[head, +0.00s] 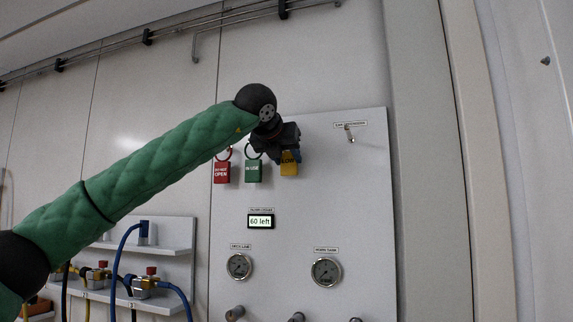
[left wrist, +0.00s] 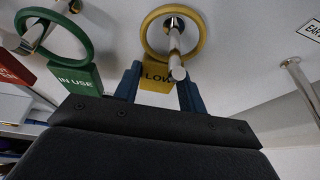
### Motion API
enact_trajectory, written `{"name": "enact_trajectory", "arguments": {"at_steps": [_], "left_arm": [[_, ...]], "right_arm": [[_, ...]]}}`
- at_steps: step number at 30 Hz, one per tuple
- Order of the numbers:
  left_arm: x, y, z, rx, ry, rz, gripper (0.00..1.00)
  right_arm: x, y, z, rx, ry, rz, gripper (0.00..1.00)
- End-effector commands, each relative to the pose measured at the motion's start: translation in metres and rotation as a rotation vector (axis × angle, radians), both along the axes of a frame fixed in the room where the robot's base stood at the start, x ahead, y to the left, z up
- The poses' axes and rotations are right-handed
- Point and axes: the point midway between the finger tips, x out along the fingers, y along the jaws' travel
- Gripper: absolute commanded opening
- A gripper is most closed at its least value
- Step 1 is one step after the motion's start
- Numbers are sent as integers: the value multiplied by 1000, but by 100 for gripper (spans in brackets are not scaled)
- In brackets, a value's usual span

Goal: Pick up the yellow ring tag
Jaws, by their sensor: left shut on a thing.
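The yellow ring tag (head: 289,168) hangs at the top of the grey panel; its plate reads "LOW". In the left wrist view its ring (left wrist: 147,35) is still around a metal peg (left wrist: 176,62), and its plate (left wrist: 156,78) sits between the blue fingers. My left gripper (left wrist: 158,88) is shut on the yellow ring tag. In the head view the gripper (head: 286,156) covers the tag's ring. My right gripper is in neither view.
A green "IN USE" tag (head: 253,171) and a red tag (head: 222,172) hang just left of the yellow one. A hook (head: 349,134) under a label is at upper right. A display (head: 261,221) and gauges (head: 326,272) are below. Shelves (head: 176,236) with hoses stand left.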

Motion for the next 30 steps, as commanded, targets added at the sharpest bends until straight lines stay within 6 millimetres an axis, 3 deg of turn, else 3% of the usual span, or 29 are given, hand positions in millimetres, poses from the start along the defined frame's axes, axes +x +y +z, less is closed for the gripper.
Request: {"name": "enact_trajectory", "arguments": {"at_steps": [10,21,30], "left_arm": [[-55,21,-3,1,-3,-1,16],[-137,52,-2,1,-3,-1,16],[-165,62,-2,0,-1,-1,16]], "right_arm": [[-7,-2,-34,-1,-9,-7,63],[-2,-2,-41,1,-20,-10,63],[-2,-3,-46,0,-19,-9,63]]}}
